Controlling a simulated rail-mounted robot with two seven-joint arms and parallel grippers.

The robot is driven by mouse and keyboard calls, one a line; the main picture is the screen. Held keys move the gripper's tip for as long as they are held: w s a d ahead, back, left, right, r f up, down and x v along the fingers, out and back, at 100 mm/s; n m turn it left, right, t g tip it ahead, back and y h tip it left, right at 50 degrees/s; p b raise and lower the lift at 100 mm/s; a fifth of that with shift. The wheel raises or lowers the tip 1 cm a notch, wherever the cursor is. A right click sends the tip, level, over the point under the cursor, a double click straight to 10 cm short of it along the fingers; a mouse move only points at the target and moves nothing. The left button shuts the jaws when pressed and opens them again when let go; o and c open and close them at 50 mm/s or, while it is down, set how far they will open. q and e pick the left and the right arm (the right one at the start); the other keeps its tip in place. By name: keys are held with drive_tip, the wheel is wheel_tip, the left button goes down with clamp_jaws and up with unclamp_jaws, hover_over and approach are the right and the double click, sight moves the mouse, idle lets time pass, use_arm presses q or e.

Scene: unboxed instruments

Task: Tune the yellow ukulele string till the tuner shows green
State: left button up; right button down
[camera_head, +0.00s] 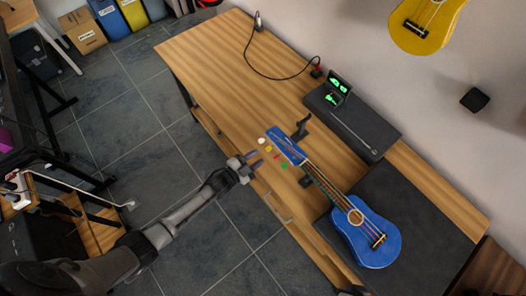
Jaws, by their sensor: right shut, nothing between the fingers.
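The blue ukulele (367,246) lies with its neck pointing up and left and its headstock (286,145) near the table's front edge. Coloured tuning pegs stick out on the headstock's near side, among them a yellow peg (268,149), with white, red and green ones beside it. A small dark tuner (339,84) with lit green marks stands behind the headstock. My left gripper (258,161) is just in front of the pegs, its fingers looking apart; small size hides whether they touch a peg. My right gripper cannot be made out.
The wooden table (215,58) is clear at its far left. A long dark case (352,124) lies under the tuner, and a dark mat (425,220) lies under the ukulele's body. A black cable (262,72) crosses the back. A dark stand (301,128) rises beside the headstock.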

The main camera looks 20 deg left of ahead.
use_arm(q)
drive_tip(key=v, duration=0.9)
drive_tip(key=shift+s, duration=0.25)
drive_tip(key=a+f+n+g+y, duration=0.5)
drive_tip(key=f+y, duration=0.1)
drive_tip(key=y, duration=0.1)
drive_tip(key=s+d+r+n+g+y, duration=0.1)
drive_tip(key=s+d+r+n+g, duration=0.2)
drive_tip(key=s+r, duration=0.5)
drive_tip(key=s+d+r+n+g, duration=0.25)
drive_tip(key=s+r, duration=0.35)
drive_tip(key=r, duration=0.3)
drive_tip(key=s+d+f+g, duration=0.1)
drive_tip(key=s+f+g, duration=0.1)
drive_tip(key=s, duration=0.5)
wheel_tip(320, 180, up, 24)
drive_tip(key=p, duration=2.3)
drive_tip(key=shift+w+p, duration=0.4)
drive_tip(key=shift+w, duration=0.05)
